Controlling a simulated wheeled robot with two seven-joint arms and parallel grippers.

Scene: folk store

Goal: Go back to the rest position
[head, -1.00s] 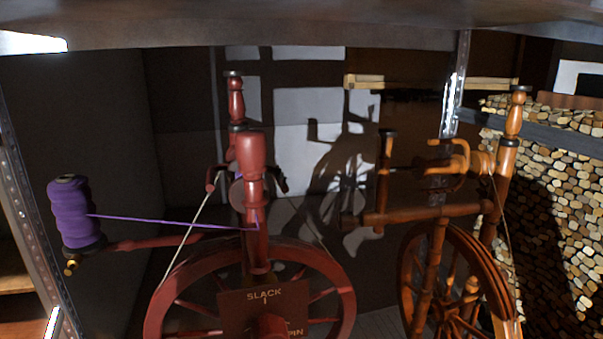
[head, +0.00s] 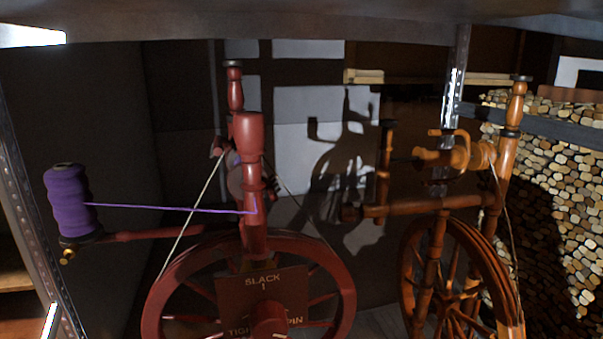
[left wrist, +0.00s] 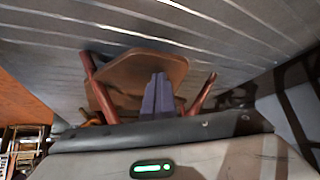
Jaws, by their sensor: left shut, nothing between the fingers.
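My left gripper (left wrist: 158,95) shows in the left wrist view as two dark grey fingers held together, with nothing between them. Behind the fingertips is a brown wooden piece (left wrist: 150,68) with reddish legs, on a grey plank floor; its contact with the fingers cannot be judged. In the head view neither gripper shows. A dark red spinning wheel (head: 253,140) stands in the middle, with a purple yarn spool (head: 67,198) on an arm at its left. A purple thread runs from the spool to the red post.
A lighter brown spinning wheel (head: 430,210) stands at the right, before a wall of stacked logs (head: 560,190). A "SLACK" sign (head: 263,302) is on the red wheel. Metal uprights (head: 455,100) flank the bay. A grey beam (head: 250,25) crosses the top.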

